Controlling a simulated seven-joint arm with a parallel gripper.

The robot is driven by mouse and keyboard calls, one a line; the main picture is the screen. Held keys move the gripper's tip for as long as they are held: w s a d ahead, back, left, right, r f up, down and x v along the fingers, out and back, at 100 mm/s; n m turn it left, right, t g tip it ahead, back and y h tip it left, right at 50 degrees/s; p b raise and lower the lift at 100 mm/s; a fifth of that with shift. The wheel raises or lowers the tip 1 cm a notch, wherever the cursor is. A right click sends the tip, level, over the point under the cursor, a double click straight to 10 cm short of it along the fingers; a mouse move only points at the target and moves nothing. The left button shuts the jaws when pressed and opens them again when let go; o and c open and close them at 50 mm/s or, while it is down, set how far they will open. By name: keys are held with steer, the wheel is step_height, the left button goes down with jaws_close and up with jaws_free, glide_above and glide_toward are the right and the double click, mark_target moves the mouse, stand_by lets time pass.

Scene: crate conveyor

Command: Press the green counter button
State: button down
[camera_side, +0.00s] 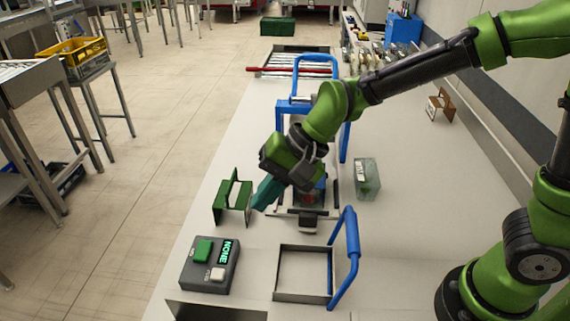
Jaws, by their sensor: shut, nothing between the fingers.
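A dark grey control box (210,264) lies flat on the light table at the lower left of the work. On its top sits the green button (203,250), with a pale button (218,274) below it. My gripper (262,198) has teal fingers that are shut and empty. It is above the table, up and to the right of the box, apart from the green button.
A green bracket (233,203) stands just left of my fingers. A metal frame with a blue handle (344,258) lies right of the box. A blue gate (281,118) and a translucent greenish container (367,179) stand farther back. Bare table lies between bracket and box.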

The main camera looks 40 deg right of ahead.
mark_target(207, 250)
steer(key=w+a+f+m+t+y, duration=0.1)
steer(key=w+a+f+m, duration=0.1)
steer(key=w+a+m, duration=0.6)
steer(key=shift+a+f+t+y, duration=0.2)
steer(key=shift+a+t+y, duration=0.15)
steer(key=shift+a, duration=0.4)
steer(key=shift+w, duration=0.1)
steer(key=shift+f, duration=4.4)
steer(key=shift+f, duration=0.45)
